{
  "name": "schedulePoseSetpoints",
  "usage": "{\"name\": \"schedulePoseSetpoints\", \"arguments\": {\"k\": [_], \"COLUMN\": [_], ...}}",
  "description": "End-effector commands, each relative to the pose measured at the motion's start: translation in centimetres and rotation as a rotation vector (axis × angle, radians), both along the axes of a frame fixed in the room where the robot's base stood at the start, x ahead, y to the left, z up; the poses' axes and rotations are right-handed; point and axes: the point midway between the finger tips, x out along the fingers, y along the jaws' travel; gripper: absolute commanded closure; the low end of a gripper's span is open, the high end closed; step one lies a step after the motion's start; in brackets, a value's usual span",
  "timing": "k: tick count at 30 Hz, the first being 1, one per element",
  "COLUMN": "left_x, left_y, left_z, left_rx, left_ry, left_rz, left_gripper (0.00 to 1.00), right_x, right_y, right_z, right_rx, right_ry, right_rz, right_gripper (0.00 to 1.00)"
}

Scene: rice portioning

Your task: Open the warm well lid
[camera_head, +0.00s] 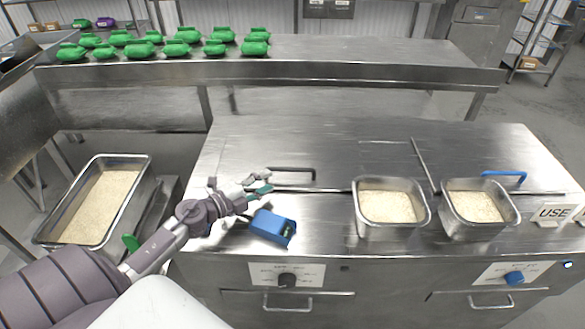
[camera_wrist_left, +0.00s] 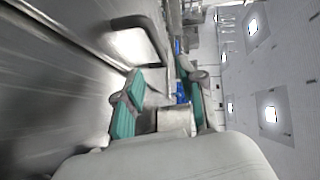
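The steel counter has a lid on the left with a dark bar handle (camera_head: 291,170) standing up from it. Another lid on the right has a blue handle (camera_head: 505,174). Both lids look shut and flat. My left gripper (camera_head: 259,184) is just left of the dark handle, over the counter, with its fingers pointing right. In the left wrist view the teal-padded fingers (camera_wrist_left: 160,105) are apart with nothing held between them. A handle loop (camera_wrist_left: 132,38) stands beyond them, apart from the fingers. My right gripper is not in view.
Two steel pans of rice (camera_head: 390,232) (camera_head: 478,232) stand on the counter right of the dark handle. A blue box (camera_head: 272,227) lies just below my left gripper. A larger rice tray (camera_head: 46,226) is at the left. Green containers (camera_head: 176,48) line the back shelf.

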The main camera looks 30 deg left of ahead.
Motion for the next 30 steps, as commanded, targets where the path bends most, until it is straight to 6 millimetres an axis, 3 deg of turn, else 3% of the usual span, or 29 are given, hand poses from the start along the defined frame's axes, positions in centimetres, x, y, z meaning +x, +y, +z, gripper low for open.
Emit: {"name": "schedulePoseSetpoints", "arguments": {"k": [4, 10, 15, 27, 30], "left_x": [3.3, 7.0, 9.0, 9.8, 9.8], "left_y": [-0.8, -1.8, -2.3, -2.5, -2.5], "left_z": [-0.2, -0.8, -1.2, -1.4, -1.4], "left_rx": [-0.003, -0.003, -0.003, -0.001, -0.001], "left_ry": [-0.004, -0.002, -0.001, 0.000, 0.000], "left_rz": [0.002, 0.003, 0.002, 0.000, 0.000], "left_gripper": [0.61, 0.61, 0.61, 0.61, 0.74], "right_x": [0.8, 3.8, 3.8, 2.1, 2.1], "right_y": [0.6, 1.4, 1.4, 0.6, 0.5], "right_z": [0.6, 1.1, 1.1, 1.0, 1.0], "right_rx": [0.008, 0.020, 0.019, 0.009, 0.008], "right_ry": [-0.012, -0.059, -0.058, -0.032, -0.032], "right_rz": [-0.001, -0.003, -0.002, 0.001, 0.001], "right_gripper": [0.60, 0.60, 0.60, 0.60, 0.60]}}
